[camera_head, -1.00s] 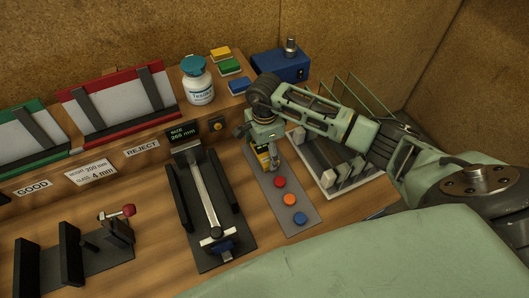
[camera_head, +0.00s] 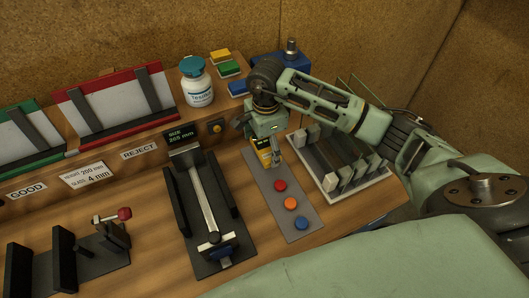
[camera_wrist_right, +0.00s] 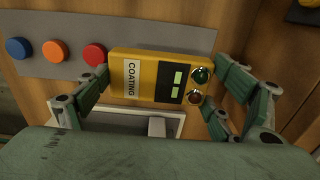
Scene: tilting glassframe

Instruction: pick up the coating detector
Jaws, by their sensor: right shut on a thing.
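The coating detector (camera_head: 263,152) is a small yellow box at the far end of a grey strip, partly hidden by my gripper in the head view. In the right wrist view the detector (camera_wrist_right: 143,78) shows its COATING label, a dark display, and a green and a red round lamp. My right gripper (camera_wrist_right: 165,82) has its fingers at the two ends of it and is shut on it. In the head view this gripper (camera_head: 266,147) points down over the strip. I cannot tell if the detector is clear of the strip. My left gripper is not in view.
The grey strip (camera_head: 268,198) carries red, orange and blue buttons. A rack with glass panes (camera_head: 345,165) stands close to its right. A size gauge (camera_head: 208,205) lies to its left. A white bottle (camera_head: 197,85) and a blue box (camera_head: 294,66) stand behind.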

